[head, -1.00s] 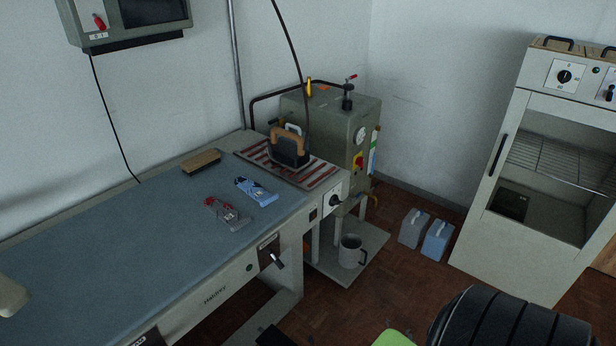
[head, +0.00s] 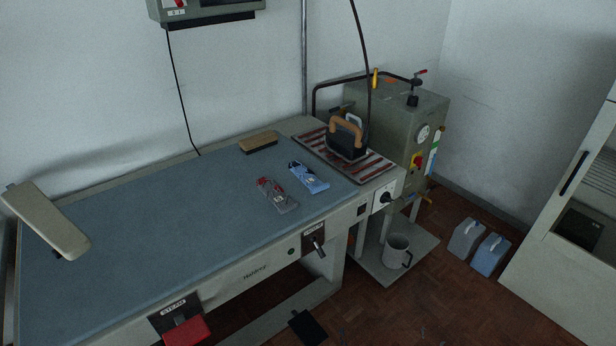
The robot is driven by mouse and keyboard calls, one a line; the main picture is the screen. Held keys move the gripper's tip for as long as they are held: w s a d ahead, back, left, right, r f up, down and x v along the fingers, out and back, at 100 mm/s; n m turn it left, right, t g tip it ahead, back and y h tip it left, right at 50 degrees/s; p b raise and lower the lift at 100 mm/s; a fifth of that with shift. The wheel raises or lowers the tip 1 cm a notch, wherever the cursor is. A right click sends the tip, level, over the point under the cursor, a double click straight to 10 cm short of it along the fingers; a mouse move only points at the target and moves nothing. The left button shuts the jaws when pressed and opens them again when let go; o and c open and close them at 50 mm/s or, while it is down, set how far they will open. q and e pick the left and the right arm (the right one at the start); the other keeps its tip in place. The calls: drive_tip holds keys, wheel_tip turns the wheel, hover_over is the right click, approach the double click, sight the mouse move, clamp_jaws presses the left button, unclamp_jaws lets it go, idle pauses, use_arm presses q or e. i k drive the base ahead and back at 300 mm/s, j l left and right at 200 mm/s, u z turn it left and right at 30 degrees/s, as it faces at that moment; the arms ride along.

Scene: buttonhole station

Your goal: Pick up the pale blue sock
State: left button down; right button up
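A small pale blue item with white and dark marks (head: 309,177) lies flat on the blue-grey top of the ironing table (head: 150,225), near its right end. It may be the pale blue sock, but it is too small to be sure. A grey item with red parts (head: 277,196) lies just to its left and nearer the front edge, with a small gap between them. Neither of my grippers is in view.
A black iron with an orange-brown handle (head: 346,138) stands on a red-striped rest (head: 379,171) to the right. A wooden-backed brush (head: 258,141) lies behind the items. A padded sleeve board (head: 48,222) is at left. The table's middle is clear.

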sight(309, 179)
drive_tip(key=i+l+u, duration=0.1)
drive_tip(key=l, duration=0.25)
drive_tip(key=i+l, duration=0.2)
drive_tip(key=l, duration=0.15)
drive_tip(key=i+l+u, duration=0.15)
drive_tip(key=l, duration=0.15)
drive_tip(key=i+l, duration=0.1)
drive_tip(key=l, duration=0.3)
drive_tip(key=i+l+u, duration=0.15)
drive_tip(key=l, duration=0.2)
drive_tip(key=k, duration=0.05)
